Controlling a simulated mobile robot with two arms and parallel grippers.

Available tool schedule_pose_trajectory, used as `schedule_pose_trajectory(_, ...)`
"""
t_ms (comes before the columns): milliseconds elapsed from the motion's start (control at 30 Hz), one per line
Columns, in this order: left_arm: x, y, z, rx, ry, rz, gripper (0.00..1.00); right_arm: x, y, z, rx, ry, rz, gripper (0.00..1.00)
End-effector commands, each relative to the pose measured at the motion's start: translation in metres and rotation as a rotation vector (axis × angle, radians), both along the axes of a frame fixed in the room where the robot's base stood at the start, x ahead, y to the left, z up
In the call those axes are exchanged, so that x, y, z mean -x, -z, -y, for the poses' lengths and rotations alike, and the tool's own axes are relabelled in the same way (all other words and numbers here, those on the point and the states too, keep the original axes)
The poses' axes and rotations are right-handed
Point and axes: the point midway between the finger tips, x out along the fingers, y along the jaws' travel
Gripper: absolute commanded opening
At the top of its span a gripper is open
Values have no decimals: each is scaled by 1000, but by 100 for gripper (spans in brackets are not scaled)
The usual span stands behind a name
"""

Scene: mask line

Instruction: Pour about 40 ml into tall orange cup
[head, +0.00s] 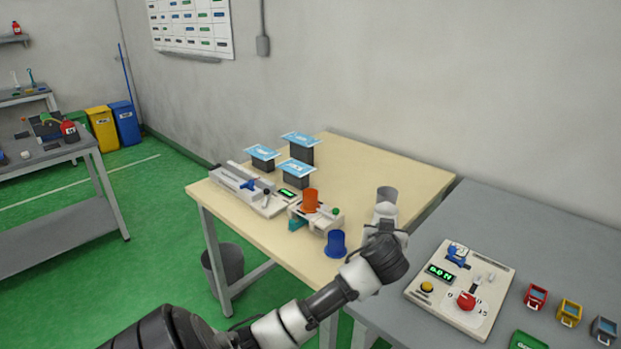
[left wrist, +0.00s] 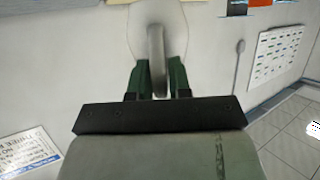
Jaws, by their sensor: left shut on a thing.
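The tall orange cup (head: 311,200) stands upright on a small white device (head: 328,221) on the wooden table. A shorter blue cup (head: 335,243) is near the table's front edge. My left gripper (head: 383,224) is to the right of both cups. In the left wrist view its dark green fingers (left wrist: 158,82) are shut on the grey handle of a pale jug (left wrist: 157,28). The jug (head: 387,196) also shows in the head view, above the gripper and apart from the orange cup. Its contents are hidden. My right gripper is not in view.
A long white fixture (head: 246,189) and dark blocks with blue-topped cards (head: 300,138) are behind the cups. A grey table (head: 540,235) at the right holds a control panel (head: 459,287) and small red, yellow and grey bins. The wooden table's back right is clear.

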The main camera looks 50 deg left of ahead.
Motion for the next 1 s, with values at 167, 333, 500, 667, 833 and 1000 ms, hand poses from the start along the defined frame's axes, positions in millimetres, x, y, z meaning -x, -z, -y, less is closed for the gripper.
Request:
schedule_pose_trajectory(167, -3, 3, -69, -6, -190, 6, 0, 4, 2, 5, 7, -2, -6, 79)
schedule_pose_trajectory(333, 4, 13, -127, -13, -360, 5, 0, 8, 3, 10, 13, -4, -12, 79)
schedule_pose_trajectory(500, 14, 23, -165, -20, -475, 7, 0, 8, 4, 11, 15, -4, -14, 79)
schedule_pose_trajectory(667, 20, 29, -182, -24, -529, 9, 0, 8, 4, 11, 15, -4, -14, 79)
schedule_pose_trajectory(833, 22, 31, -187, -25, -546, 9, 0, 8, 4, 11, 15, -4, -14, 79)
schedule_pose_trajectory(1000, 22, 31, -186, -26, -545, 10, 0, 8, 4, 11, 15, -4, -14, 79)
